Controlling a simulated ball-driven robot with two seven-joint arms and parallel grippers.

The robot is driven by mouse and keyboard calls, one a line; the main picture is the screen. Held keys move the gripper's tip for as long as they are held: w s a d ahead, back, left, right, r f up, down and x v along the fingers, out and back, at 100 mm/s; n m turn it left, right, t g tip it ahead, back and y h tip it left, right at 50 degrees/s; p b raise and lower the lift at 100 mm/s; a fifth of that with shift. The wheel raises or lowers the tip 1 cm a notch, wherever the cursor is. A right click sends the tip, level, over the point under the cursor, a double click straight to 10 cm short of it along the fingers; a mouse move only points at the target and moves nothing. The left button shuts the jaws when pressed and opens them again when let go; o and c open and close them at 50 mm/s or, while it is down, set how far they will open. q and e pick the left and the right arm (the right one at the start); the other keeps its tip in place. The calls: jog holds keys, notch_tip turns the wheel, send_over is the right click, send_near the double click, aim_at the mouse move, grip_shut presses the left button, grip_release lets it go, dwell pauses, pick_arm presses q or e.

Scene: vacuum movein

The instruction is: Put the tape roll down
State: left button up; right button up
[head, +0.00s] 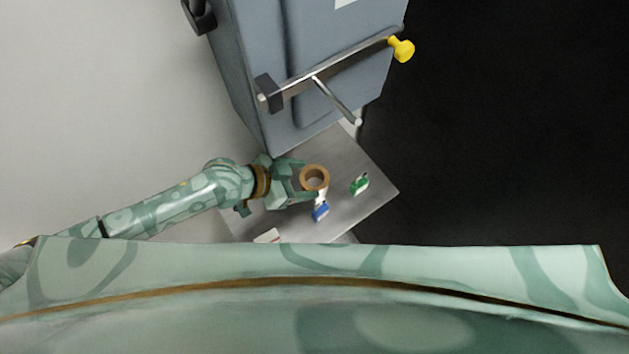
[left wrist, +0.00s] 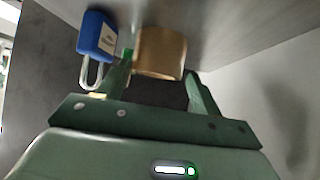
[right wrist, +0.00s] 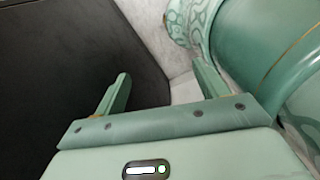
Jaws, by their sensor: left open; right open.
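The tape roll (head: 314,178) is a brown ring on the grey metal table (head: 372,189). It also shows in the left wrist view (left wrist: 160,52), just ahead of the fingertips. My left gripper (head: 304,180) is open, with its fingers pointing at the roll from the left; in the left wrist view the roll lies at the mouth of the fingers, and I cannot tell whether they touch it. My right gripper (right wrist: 160,85) is open and empty in the right wrist view, over the dark floor.
A blue padlock (head: 320,211) lies in front of the roll and a green one (head: 360,185) lies to its right. A pale item (head: 268,236) is near the table's front edge. A big grey-blue chamber (head: 300,60) with a yellow-knobbed handle (head: 402,49) stands behind.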

aim_at(324, 178)
pick_arm(q)
jog(key=shift+d+f+b, duration=0.45)
jog(key=shift+d+b, duration=0.05)
jog(key=shift+d, duration=0.2)
jog(key=b+x, duration=0.2)
jog(key=x, duration=0.1)
jog(key=shift+w+d+f, duration=0.15)
jog(key=shift+d, duration=0.1)
jog(key=shift+w+d, duration=0.15)
pick_arm(e)
notch_tip(324, 178, down, 3)
jog(key=shift+w+a+f, duration=0.15)
pick_arm(q)
jog(key=c, duration=0.7)
jog(key=shift+c, duration=0.3)
pick_arm(e)
jog(key=shift+w+a, duration=0.1)
jog(key=shift+w, duration=0.15)
